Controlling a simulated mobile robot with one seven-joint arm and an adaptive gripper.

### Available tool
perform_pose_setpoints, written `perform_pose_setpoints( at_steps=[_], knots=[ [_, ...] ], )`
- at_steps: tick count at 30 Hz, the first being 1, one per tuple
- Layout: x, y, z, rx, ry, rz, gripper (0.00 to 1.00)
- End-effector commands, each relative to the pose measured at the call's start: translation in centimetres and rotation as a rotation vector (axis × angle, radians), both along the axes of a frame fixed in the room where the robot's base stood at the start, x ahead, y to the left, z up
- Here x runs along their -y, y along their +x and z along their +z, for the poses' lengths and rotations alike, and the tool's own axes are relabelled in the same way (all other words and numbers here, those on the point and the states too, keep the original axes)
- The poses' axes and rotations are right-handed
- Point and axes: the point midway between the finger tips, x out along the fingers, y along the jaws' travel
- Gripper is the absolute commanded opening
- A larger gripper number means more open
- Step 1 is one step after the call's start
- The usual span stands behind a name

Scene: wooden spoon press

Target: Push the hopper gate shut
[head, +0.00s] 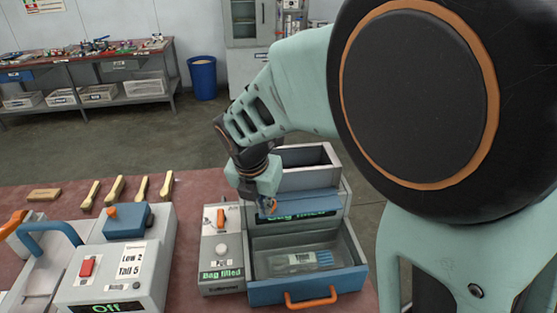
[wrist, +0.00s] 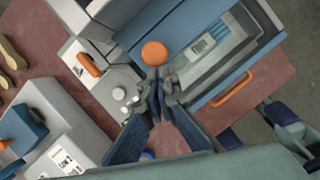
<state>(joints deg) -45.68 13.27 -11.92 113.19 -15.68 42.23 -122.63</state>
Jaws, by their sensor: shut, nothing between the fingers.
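The hopper (head: 304,178) is a grey open-topped box on the filling machine's blue and grey body. A round orange knob, which I take to be the gate's, shows in the wrist view (wrist: 154,53) at the blue front part below the hopper. In the head view only a bit of orange shows beside my fingers. My gripper (head: 268,208) is shut and empty, pointing down at the machine's front. In the wrist view its fingertips (wrist: 160,76) are right by the knob; I cannot tell whether they touch. How far the gate stands out is hard to see.
Below, a clear-sided drawer (head: 355,262) with an orange handle (head: 310,298) holds a bag (head: 300,261). A control box (head: 221,250) reading "Bag filled" stands left. A press (head: 115,265) and several wooden spoons (head: 115,188) are further left on the red table.

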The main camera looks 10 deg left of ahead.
Motion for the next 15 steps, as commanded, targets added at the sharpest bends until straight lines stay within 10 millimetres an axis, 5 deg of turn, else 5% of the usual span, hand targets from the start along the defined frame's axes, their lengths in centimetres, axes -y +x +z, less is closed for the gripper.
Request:
perform_pose_setpoints(
  at_steps=[15],
  knots=[
    [-0.3,2.7,-0.1,0.001,-0.001,-0.002,0.0]
  ],
)
